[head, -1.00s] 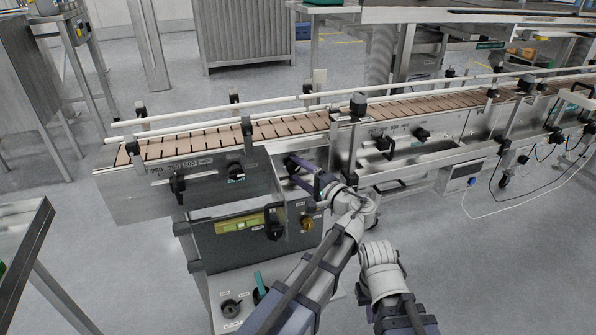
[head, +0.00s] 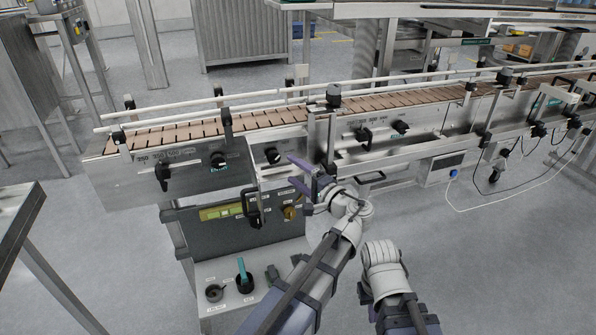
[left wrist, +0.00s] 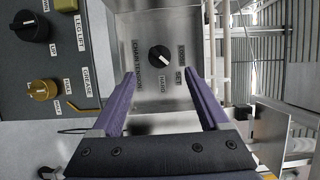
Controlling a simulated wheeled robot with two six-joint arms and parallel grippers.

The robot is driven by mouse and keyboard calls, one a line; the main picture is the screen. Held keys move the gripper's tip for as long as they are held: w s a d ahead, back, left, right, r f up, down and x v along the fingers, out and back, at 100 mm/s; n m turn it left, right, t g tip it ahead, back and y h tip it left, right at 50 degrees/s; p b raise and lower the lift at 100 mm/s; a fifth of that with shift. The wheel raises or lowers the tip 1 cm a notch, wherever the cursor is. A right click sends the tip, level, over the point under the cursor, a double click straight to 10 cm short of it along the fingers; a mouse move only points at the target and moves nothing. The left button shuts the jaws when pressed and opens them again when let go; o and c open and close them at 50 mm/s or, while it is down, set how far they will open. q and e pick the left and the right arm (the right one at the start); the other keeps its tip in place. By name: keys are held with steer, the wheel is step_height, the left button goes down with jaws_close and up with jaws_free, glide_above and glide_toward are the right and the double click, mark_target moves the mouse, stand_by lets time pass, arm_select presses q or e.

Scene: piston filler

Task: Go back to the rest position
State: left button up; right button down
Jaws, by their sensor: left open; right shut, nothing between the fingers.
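My left gripper (head: 291,169) has purple fingers and is open and empty. In the head view it is in front of the conveyor's steel side, just right of a black knob (head: 272,155). In the left wrist view the open fingers (left wrist: 158,75) frame a black knob (left wrist: 160,58) labelled for chain tension, set on a steel plate. The knob lies beyond the fingertips, with no visible contact. My right arm (head: 382,262) is folded at the lower middle of the head view, and its gripper is not visible.
The conveyor (head: 200,131) with rails and side knobs runs across the view. A control panel (head: 225,228) and a lower box with a teal-handled switch (head: 242,273) stand below it. A steel table (head: 18,225) is at left. Grey floor is open at lower right.

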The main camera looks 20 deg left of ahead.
arm_select(q)
steer(key=s+a+f+n+g+h, duration=0.2)
steer(key=s+f+n+g+h, duration=0.25)
steer(key=f, duration=0.55)
steer(key=s+a+f+n+g+h, duration=0.1)
steer(key=s+f+g+h, duration=0.3)
steer(key=s+f, duration=0.45)
steer(key=s+d+f+m+g+h, duration=0.1)
steer(key=s+d+f+h, duration=0.15)
steer(key=s+d, duration=0.4)
steer(key=s+d+f+m+g+h, duration=0.1)
steer(key=s+d+m+h, duration=0.15)
steer(key=d, duration=0.75)
step_height(320, 180, up, 34)
steer(key=p, duration=3.3)
steer(key=shift+s+d+f+n+p, duration=0.15)
steer(key=shift+s+d+n+p, duration=0.15)
steer(key=shift+s+n, duration=0.15)
steer(key=shift+a+t, duration=0.1)
steer(key=shift+t, duration=0.15)
